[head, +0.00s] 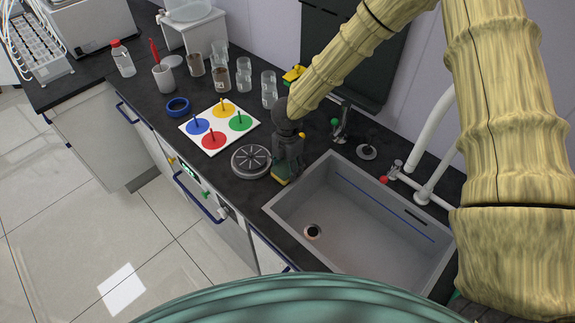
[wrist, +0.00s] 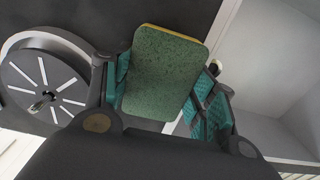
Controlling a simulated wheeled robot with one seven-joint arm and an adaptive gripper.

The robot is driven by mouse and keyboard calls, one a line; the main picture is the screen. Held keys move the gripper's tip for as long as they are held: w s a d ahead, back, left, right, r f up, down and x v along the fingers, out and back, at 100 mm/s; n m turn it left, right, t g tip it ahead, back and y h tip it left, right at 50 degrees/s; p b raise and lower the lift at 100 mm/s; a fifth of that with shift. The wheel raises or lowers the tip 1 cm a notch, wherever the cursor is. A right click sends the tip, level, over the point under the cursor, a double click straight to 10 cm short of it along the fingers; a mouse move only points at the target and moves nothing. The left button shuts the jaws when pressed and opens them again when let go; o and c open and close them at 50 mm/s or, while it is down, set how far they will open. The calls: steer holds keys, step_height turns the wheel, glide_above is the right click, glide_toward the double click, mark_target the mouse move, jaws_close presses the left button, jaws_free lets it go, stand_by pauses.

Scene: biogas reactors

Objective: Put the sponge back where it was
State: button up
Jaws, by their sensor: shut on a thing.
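The sponge (wrist: 162,72) is green with a thin yellow layer along its edge. It fills the space between the teal-padded fingers of my gripper (wrist: 165,95) in the wrist view, and my gripper is shut on it. In the head view my gripper (head: 287,158) points down over the dark counter, between a round grey disc and the sink. The sponge's lower end (head: 281,181) shows just below the fingers, close to the counter; I cannot tell whether it touches. Most of the sponge is hidden by the fingers there.
The round grey disc (head: 251,161) lies just left of my gripper. A white board with coloured discs (head: 219,126), a blue ring (head: 177,107) and several glass beakers (head: 243,75) stand farther left. A yellow-green object (head: 293,74) lies behind.

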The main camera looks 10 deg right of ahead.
mark_target(287, 166)
steer(key=shift+f, duration=0.15)
steer(key=o, duration=0.9)
step_height(287, 166, up, 12)
steer(key=b, duration=0.3)
steer(key=shift+f+p, duration=1.55)
steer(key=shift+f, duration=4.35)
